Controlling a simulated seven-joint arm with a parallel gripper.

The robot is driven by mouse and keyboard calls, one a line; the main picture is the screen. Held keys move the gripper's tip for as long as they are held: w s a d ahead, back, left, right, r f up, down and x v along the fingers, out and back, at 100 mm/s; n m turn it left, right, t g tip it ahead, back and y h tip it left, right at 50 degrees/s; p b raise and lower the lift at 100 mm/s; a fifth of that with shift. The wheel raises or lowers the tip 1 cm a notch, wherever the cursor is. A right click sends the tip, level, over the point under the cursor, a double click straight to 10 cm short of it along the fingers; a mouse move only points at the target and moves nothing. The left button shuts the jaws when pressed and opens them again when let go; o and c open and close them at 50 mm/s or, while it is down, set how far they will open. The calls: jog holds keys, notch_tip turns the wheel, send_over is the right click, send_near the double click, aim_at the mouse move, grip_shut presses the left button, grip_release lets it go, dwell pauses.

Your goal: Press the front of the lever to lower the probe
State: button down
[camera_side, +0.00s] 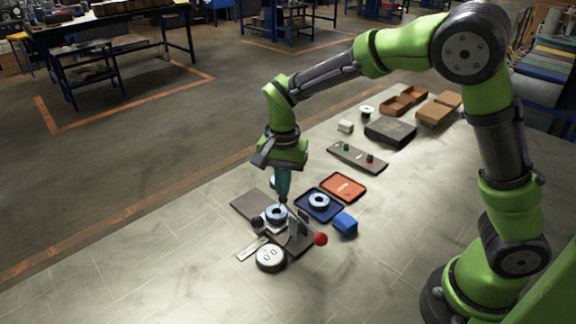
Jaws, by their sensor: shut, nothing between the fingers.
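A small test fixture (296,243) stands on a dark base plate at the bench's front. A lever ending in a red ball (320,239) sticks out at its right side. A dark round knob (257,222) shows at its left. A grey ring-shaped disc (276,212) lies on the fixture. The probe is too small to make out for certain. My gripper (284,203) is shut and empty, pointing down just above or behind the disc. It appears apart from the red ball; whether it touches the fixture I cannot tell.
A round white gauge (270,258) lies in front of the fixture. A panel with buttons (350,155) lies behind. The bench's front right is clear.

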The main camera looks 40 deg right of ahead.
jog(key=shift+f, duration=0.1)
jog(key=shift+f, duration=1.25)
notch_tip(320, 180, up, 9)
dwell(0.4)
dwell(0.8)
